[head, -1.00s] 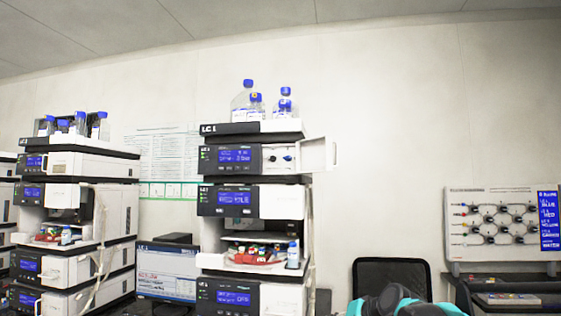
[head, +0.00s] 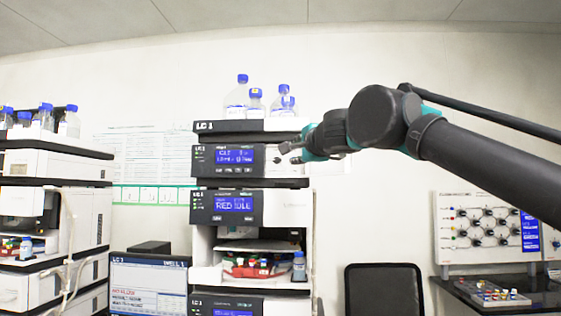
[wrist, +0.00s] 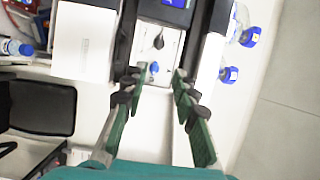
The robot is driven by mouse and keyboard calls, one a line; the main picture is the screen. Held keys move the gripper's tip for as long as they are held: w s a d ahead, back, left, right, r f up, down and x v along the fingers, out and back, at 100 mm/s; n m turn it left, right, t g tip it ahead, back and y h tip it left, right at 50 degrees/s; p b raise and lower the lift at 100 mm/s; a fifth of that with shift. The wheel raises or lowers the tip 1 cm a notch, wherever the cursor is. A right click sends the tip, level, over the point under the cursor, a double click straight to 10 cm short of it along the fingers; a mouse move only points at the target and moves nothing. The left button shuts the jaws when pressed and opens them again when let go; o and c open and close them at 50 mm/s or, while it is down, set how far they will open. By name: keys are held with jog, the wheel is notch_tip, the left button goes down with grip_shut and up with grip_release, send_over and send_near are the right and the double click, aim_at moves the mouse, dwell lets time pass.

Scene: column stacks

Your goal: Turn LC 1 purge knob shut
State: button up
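The LC 1 stack (head: 240,126) stands in the middle of the head view, with a lit blue display on its upper module (head: 236,155). In the wrist view, that module's white panel carries a black pointer-shaped knob (wrist: 159,41) and a smaller blue knob (wrist: 154,67). Which one is the purge knob cannot be read. The black knob also shows in the head view (head: 277,160). My gripper (wrist: 157,76) is open and empty, its fingertips either side of the blue knob in the picture. In the head view my gripper (head: 289,154) hides the blue knob. Contact is not visible.
Blue-capped bottles (head: 256,100) stand on top of the stack. A tray of vials (head: 250,268) sits lower in it. Another stack (head: 60,160) is at left. A black chair (head: 384,290) and a wall board (head: 487,228) are at right.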

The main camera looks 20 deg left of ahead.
aim_at(277, 159)
jog(key=x, duration=1.7)
jog(key=shift+f, duration=0.1)
jog(key=shift+c, duration=0.3)
grip_shut()
